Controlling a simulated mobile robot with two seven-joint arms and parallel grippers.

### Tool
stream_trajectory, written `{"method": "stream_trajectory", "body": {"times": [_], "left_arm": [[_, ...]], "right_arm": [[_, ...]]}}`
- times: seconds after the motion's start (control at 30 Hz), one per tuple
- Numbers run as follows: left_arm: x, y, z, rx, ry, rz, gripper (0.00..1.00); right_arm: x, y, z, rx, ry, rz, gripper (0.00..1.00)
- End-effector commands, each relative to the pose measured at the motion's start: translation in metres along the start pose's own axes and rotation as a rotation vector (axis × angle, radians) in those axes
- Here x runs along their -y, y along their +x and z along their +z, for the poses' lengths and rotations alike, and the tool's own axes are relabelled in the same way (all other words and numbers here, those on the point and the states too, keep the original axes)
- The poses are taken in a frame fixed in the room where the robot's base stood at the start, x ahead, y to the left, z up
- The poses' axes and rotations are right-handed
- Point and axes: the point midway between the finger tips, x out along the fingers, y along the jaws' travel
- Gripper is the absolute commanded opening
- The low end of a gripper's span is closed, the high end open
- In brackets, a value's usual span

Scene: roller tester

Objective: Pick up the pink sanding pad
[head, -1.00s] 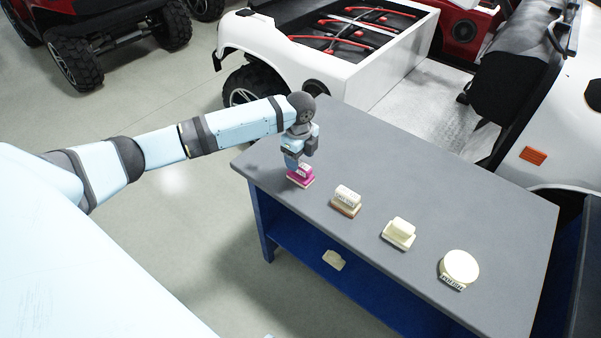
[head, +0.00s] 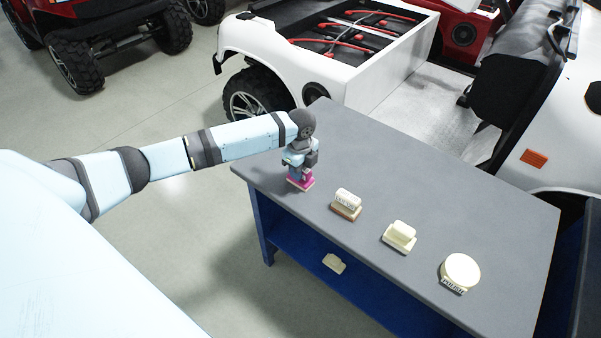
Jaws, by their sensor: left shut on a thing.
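The pink sanding pad (head: 301,184) is at the far left end of the grey table (head: 400,180). It has a pink body on a pale base. My left gripper (head: 298,174) points down over the pad and is shut on its upper part, hiding most of it. The pad looks to be on the tabletop or very close above it; I cannot tell which. My right gripper is not in view.
A brown-based block (head: 346,205), a cream block (head: 399,237) and a round cream pad (head: 460,271) stand in a row along the table. A small beige piece (head: 334,263) lies on the blue lower shelf. A white vehicle (head: 385,70) stands behind the table.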

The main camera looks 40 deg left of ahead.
Motion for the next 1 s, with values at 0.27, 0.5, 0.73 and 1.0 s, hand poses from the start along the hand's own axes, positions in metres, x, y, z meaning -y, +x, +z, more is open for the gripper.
{"method": "stream_trajectory", "body": {"times": [0.27,0.5,0.73,1.0], "left_arm": [[0.001,-0.019,0.0,-0.001,0.0,-0.003,0.06],[0.001,-0.076,0.001,0.0,0.001,-0.006,0.06],[0.001,-0.143,0.0,0.0,0.001,-0.004,0.06],[0.001,-0.19,0.0,0.0,0.0,-0.002,0.06]], "right_arm": [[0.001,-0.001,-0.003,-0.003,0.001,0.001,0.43],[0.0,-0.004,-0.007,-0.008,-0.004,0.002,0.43],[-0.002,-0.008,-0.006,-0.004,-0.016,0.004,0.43],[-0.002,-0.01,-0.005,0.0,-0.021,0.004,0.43]]}}
